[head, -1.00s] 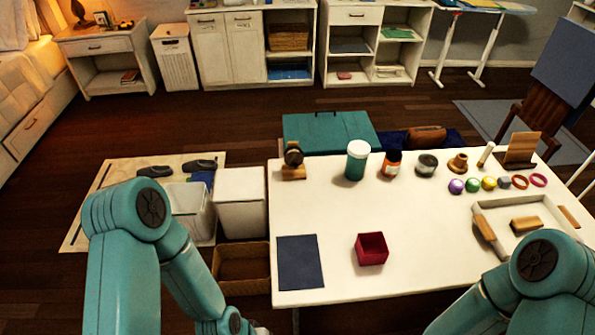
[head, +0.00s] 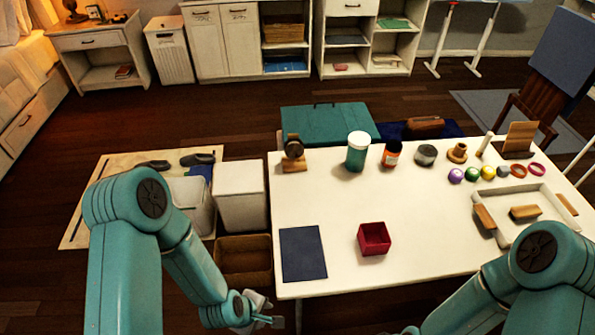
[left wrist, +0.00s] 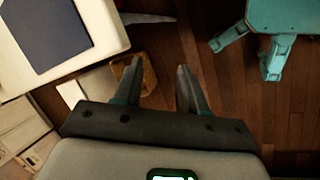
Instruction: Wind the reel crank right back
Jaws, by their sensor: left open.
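A small dark round device on a wooden block (head: 294,150) stands at the far left corner of the white table (head: 330,215). It looks like the reel; its crank cannot be made out at this size. My left gripper (head: 272,312) is low at the bottom of the head view, in front of the table's near left corner and well away from the device. In the left wrist view its two fingers (left wrist: 158,75) are apart with nothing between them. The reel is not seen in that view. My right arm enters at lower right; its gripper is out of view.
A dark blue mat (head: 303,254) and a red open box (head: 374,239) lie near the table's front. A white-capped teal jar (head: 358,152) and an orange jar (head: 391,153) stand right of the device. A brown basket (head: 243,262) sits left of the table.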

